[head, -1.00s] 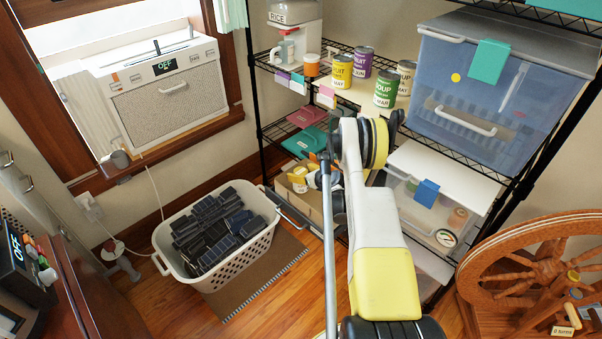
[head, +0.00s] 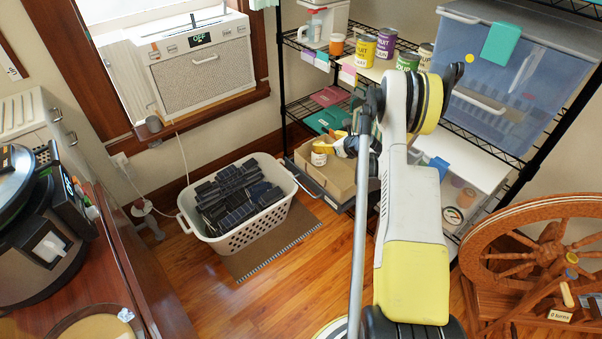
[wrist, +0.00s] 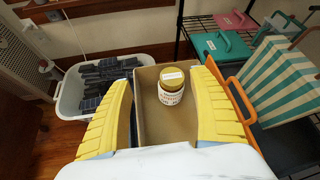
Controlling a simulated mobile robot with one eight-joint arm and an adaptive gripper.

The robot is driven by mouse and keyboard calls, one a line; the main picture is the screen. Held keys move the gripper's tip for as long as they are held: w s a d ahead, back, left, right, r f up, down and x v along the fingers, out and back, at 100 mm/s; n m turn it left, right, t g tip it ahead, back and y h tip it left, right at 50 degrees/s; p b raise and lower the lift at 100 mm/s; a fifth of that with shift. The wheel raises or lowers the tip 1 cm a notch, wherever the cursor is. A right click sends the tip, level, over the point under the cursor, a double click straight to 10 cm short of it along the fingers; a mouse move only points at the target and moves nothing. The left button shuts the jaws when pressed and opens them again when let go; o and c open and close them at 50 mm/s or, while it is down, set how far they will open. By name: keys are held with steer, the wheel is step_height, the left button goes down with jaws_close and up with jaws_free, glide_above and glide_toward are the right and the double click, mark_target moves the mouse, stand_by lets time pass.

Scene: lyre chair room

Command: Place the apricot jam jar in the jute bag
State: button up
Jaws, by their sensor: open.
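The apricot jam jar, most likely the small jar with a gold lid and white label (wrist: 171,88), stands upright in or just over an open cardboard box. In the head view this jar (head: 319,154) shows at the box's back left. My gripper (wrist: 168,74) is open, with its yellow fingers apart on either side of the jar in the picture; I cannot tell whether they touch it. In the head view my gripper (head: 342,146) is beside the jar, partly hidden by my arm. I cannot make out a jute bag in either view.
Cans (head: 386,44) stand on the shelf above. A spinning wheel (head: 540,250) is at right. Wood floor (head: 310,285) is clear in front.

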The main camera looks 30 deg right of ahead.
steer(key=s+a+r+n+g+y, duration=0.1)
steer(key=s+a+r+n, duration=0.2)
steer(key=a+r+n, duration=0.7)
steer(key=s+a+r+n+g, duration=0.2)
steer(key=a+r+n, duration=0.4)
steer(key=a+r, duration=0.85)
steer(key=s+a+r+n, duration=0.5)
steer(key=s+a+n, duration=0.35)
steer(key=s, duration=0.25)
steer(key=s+a+n+g, duration=0.1)
steer(key=s+a+n, duration=0.2)
steer(key=s+n, duration=0.2)
steer(key=s+a+f+n, duration=0.1)
steer(key=s+a+n, duration=0.2)
steer(key=s, duration=0.9)
steer(key=shift+a+f+n+g, duration=0.2)
steer(key=shift+n+g, duration=0.2)
steer(key=shift+n, duration=0.65)
steer(key=shift+w+d, duration=0.1)
